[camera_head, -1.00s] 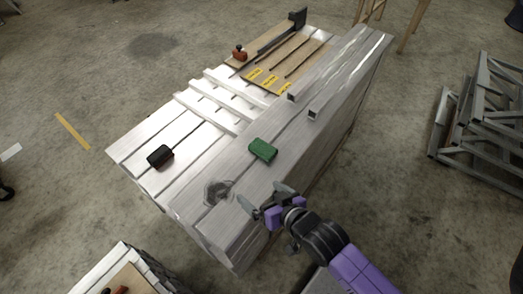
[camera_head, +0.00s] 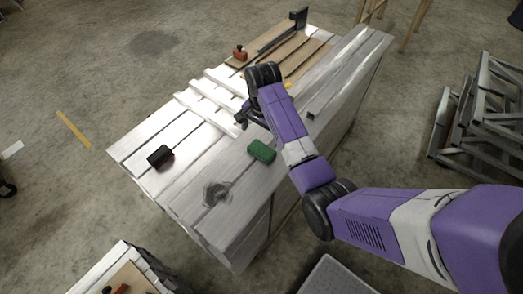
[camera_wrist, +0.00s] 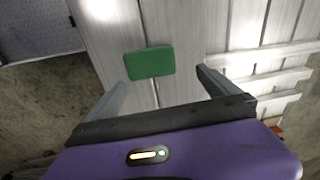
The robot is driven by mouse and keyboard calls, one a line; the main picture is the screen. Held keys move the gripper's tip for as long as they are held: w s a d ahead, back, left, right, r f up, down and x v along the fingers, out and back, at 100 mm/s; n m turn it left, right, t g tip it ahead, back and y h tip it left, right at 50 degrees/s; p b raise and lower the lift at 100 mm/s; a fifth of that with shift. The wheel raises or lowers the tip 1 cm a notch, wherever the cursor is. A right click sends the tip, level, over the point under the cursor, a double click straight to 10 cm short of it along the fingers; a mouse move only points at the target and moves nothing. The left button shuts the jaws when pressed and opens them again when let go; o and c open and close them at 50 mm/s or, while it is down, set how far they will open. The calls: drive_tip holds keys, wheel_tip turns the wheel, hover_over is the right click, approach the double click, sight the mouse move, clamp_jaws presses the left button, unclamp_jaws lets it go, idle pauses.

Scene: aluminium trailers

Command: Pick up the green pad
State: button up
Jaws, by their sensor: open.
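The green pad (camera_head: 261,151) lies flat on the top of the aluminium stack (camera_head: 232,172), near its middle. In the wrist view the green pad (camera_wrist: 150,63) shows whole, just beyond and between my fingertips, with no finger touching it. My gripper (camera_head: 243,118) is above the stack, up and left of the pad in the head view, and its fingers are partly hidden by my wrist. In the wrist view my gripper (camera_wrist: 162,78) has its two fingers spread wide with nothing between them.
A black pad (camera_head: 160,156) lies on the stack to the left. White slats (camera_head: 206,107) lie across the stack behind my gripper. A board with a red-handled item (camera_head: 240,52) is at the far end. A grey metal frame (camera_head: 485,120) stands at right.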

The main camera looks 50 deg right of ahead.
sight(261, 149)
drive_tip(key=shift+s+r+m+g+y, duration=0.3)
drive_tip(key=shift+s+r+m+g, duration=0.1)
drive_tip(key=shift+s+g, duration=0.1)
drive_tip(key=shift+s+f, duration=0.1)
drive_tip(key=shift+f, duration=0.3)
drive_tip(key=shift+a+f+p, duration=0.15)
drive_tip(key=shift+f+p, duration=0.45)
drive_tip(key=shift+f, duration=2.85)
drive_tip(key=c, duration=1.1)
drive_tip(key=shift+r, duration=0.1)
